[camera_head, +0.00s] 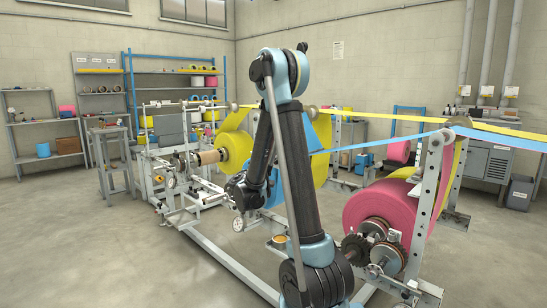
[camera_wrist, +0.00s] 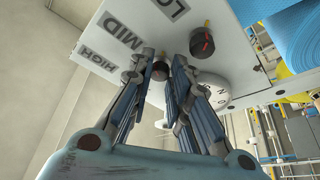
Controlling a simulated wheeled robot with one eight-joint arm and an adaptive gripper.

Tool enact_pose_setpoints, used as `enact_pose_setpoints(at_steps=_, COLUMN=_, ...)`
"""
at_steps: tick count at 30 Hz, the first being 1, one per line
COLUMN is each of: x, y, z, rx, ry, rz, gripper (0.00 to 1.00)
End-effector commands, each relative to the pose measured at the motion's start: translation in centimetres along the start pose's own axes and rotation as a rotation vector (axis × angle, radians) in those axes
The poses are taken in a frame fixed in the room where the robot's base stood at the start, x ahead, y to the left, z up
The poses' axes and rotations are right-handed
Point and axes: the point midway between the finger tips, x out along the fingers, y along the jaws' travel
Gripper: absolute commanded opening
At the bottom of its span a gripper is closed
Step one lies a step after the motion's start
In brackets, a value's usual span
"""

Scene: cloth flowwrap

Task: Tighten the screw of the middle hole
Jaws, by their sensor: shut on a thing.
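In the wrist view, a pale panel (camera_wrist: 240,12) bears the labels HIGH, MID and one cut off, starting LO. A dark round screw or knob (camera_wrist: 160,70) sits on the panel by the MID label (camera_wrist: 123,32). My gripper (camera_wrist: 161,62) has its two fingertips on either side of it and is shut on it. The hole behind it is hidden. A second dark, red-marked knob (camera_wrist: 202,43) stands to the right, outside the fingers. In the head view my arm reaches down to the machine; the panel and fingertips are too small to tell there.
A white round dial (camera_wrist: 215,93) is close beside the right finger. The machine carries a pink roll (camera_head: 375,207), a yellow roll (camera_head: 236,147) and taut yellow and blue webs. Open floor (camera_head: 90,250) lies at left. Shelves (camera_head: 42,130) stand against the wall.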

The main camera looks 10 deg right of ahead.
Motion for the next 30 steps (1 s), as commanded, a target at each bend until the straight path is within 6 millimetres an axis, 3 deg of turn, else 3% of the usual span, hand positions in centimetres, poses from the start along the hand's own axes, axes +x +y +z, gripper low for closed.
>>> enact_pose_setpoints(at_steps=15, x=0.12, y=-0.91, z=-0.17, rx=0.428, ry=-0.003, rz=0.171, gripper=0.00)
enact_pose_setpoints(at_steps=30, x=0.26, y=-1.08, z=-0.30, rx=0.633, ry=-0.003, rz=0.257, gripper=0.00)
